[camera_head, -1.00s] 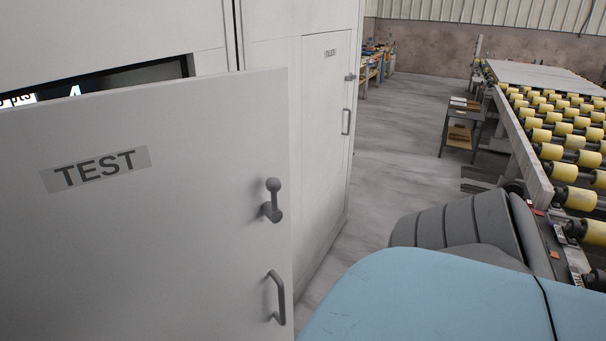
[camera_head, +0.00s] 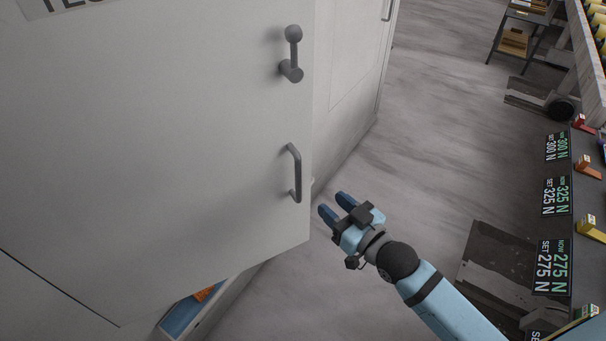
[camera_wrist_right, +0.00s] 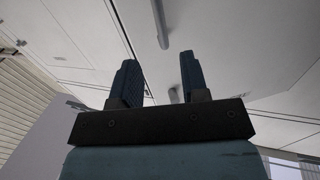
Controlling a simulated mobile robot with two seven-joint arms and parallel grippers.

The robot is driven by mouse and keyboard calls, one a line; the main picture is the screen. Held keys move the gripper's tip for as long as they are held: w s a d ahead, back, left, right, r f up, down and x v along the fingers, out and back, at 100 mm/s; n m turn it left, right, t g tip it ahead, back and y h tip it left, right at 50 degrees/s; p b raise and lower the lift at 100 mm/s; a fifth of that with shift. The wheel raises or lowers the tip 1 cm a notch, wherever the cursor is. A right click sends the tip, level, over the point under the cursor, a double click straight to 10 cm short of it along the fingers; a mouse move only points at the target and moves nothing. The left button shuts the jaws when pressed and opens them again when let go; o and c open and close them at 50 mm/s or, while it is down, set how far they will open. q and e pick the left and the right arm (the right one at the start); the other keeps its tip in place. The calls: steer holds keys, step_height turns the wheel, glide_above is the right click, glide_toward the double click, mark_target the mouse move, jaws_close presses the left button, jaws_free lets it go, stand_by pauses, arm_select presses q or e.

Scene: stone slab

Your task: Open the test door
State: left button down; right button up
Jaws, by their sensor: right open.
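The white test door (camera_head: 190,150) stands ajar, its free edge swung out from the cabinet. Its label is cut off at the top left of the head view. A grey latch lever (camera_head: 293,55) with a round knob sits above a grey bar handle (camera_head: 296,172) near the free edge. My right gripper (camera_head: 335,206) is open and empty, just right of and below the bar handle, apart from it in the head view. In the right wrist view its fingers (camera_wrist_right: 157,62) point at a pale surface with a grey bar (camera_wrist_right: 160,22). My left gripper is out of view.
Below the door, the cabinet opening shows a blue and orange item (camera_head: 205,292). A neighbouring white cabinet panel (camera_head: 345,75) stands behind. Open grey floor (camera_head: 430,130) lies to the right. Force displays (camera_head: 552,268) and a roller conveyor line the right edge.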

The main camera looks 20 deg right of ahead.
mark_target(300, 176)
steer(key=p+x, duration=0.1)
steer(key=x, duration=1.1)
jaws_close()
